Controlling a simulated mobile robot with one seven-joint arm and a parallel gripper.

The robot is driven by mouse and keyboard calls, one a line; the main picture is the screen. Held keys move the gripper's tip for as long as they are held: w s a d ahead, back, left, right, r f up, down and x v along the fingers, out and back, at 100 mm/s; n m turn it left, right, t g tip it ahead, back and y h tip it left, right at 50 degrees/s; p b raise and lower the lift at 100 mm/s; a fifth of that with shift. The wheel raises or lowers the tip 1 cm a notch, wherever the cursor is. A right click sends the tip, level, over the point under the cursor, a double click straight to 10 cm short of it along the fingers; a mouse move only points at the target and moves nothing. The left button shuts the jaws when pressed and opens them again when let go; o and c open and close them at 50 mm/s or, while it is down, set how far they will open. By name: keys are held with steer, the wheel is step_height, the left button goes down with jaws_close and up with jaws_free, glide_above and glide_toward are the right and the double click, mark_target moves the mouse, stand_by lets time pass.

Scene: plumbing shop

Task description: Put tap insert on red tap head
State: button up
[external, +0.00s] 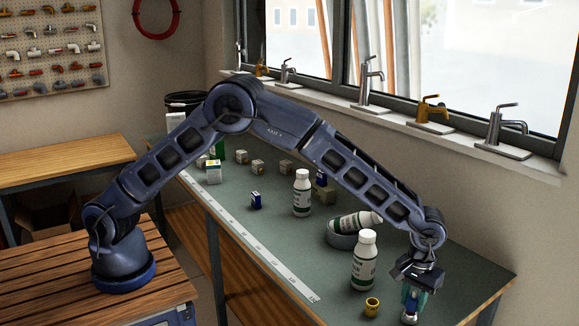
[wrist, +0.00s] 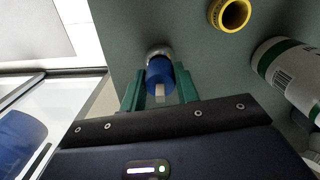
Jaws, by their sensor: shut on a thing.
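My gripper (external: 413,292) is low over the near right part of the green table, pointing down. In the wrist view its green fingers (wrist: 160,90) are shut on a blue cylindrical piece (wrist: 159,71) with a pale stem, perhaps the tap insert. A silvery round end (wrist: 158,50) shows beyond the blue part; I cannot tell whether it belongs to the same piece or touches the table. A yellow ring-shaped piece (external: 372,306) stands on the table left of my gripper; it also shows in the wrist view (wrist: 230,13). I cannot make out a red tap head.
A white bottle with a green label (external: 364,262) stands close to my gripper. Small boxes (external: 257,167) lie beyond. Taps (external: 500,130) line the windowsill. The table's right edge is near.

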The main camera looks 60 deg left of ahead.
mark_target(415, 291)
steer(key=shift+f, duration=0.5)
steer(key=o, duration=1)
steer(key=shift+f, duration=0.1)
steer(key=shift+c, duration=0.2)
step_height(415, 291, up, 12)
steer(key=shift+r, duration=0.2)
